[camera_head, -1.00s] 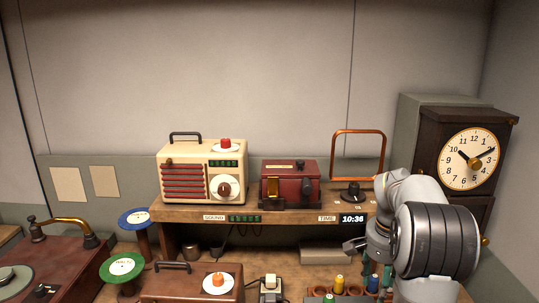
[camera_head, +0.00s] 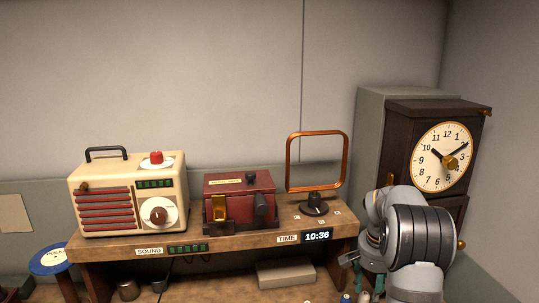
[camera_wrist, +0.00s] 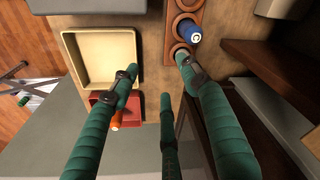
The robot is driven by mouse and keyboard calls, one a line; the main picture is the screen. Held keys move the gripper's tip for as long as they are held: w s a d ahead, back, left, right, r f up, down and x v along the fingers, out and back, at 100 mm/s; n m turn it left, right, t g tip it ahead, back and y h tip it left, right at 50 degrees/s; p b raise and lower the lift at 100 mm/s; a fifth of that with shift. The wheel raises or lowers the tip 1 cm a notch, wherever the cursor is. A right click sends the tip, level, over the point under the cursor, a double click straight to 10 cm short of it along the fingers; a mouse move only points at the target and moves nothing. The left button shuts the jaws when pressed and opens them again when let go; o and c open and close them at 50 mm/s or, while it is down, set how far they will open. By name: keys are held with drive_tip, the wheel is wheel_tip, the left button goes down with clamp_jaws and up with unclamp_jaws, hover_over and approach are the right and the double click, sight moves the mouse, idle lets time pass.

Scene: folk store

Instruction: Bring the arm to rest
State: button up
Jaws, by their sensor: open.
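My arm stands at the right in the head view, in front of the tall dark clock (camera_head: 440,165). My gripper (camera_head: 352,258) is at the lower right end of the shelf (camera_head: 220,240), partly hidden by my own arm. In the wrist view my gripper (camera_wrist: 160,75) shows green fingers spread apart, with nothing between them. Below the fingers are a cream tray (camera_wrist: 105,33), a red box with an orange-tipped item, and a wooden rack (camera_wrist: 172,45) with a blue spool (camera_wrist: 188,32).
On the shelf stand a cream radio (camera_head: 125,195), a dark red box (camera_head: 240,200) and a copper loop aerial (camera_head: 317,165). A pale box (camera_head: 286,274) lies under the shelf. A blue disc stand (camera_head: 48,260) is at the left.

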drive_tip(key=w+a+f+p, duration=0.1)
drive_tip(key=a, duration=0.1)
drive_tip(key=w+a+f+p, duration=0.1)
drive_tip(key=a+f, duration=0.1)
drive_tip(key=a, duration=0.1)
drive_tip(key=w+a+f+p, duration=0.1)
drive_tip(key=a+f, duration=0.1)
drive_tip(key=a, duration=0.1)
drive_tip(key=shift+w+a+f, duration=0.1)
drive_tip(key=shift+w+a, duration=0.1)
drive_tip(key=shift+w, duration=0.2)
drive_tip(key=shift+w+a+f, duration=0.1)
drive_tip(key=shift+f, duration=0.1)
